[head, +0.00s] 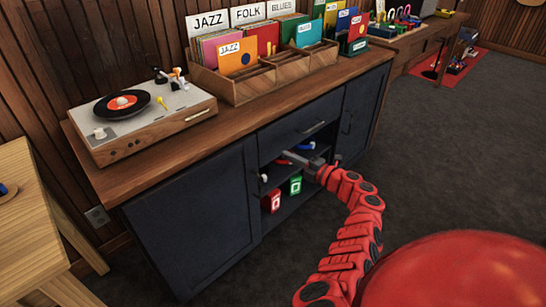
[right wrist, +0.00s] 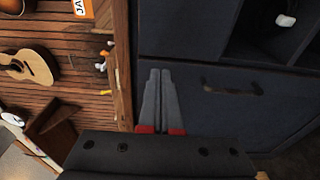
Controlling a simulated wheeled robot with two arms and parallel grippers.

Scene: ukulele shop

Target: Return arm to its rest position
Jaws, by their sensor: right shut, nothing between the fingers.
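My right arm (head: 352,215), red and segmented, reaches from the lower right toward the front of the dark blue cabinet (head: 190,215). My right gripper (head: 287,154) is in front of the cabinet's open middle shelf, below the drawer handle (head: 314,127). In the right wrist view, the grey fingers of this gripper (right wrist: 160,74) lie side by side, shut and empty. A dark cabinet panel (right wrist: 215,105) with a handle (right wrist: 233,90) is beyond and beside them. Whether the fingers touch the cabinet cannot be told. My left gripper is not in view.
The open shelf holds a red box (head: 272,201) and a green box (head: 295,185). A turntable (head: 140,118) and a wooden record crate (head: 240,91) stand on the cabinet top. A light wooden table (head: 30,225) is at the left. Dark carpet (head: 470,150) at the right is largely clear.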

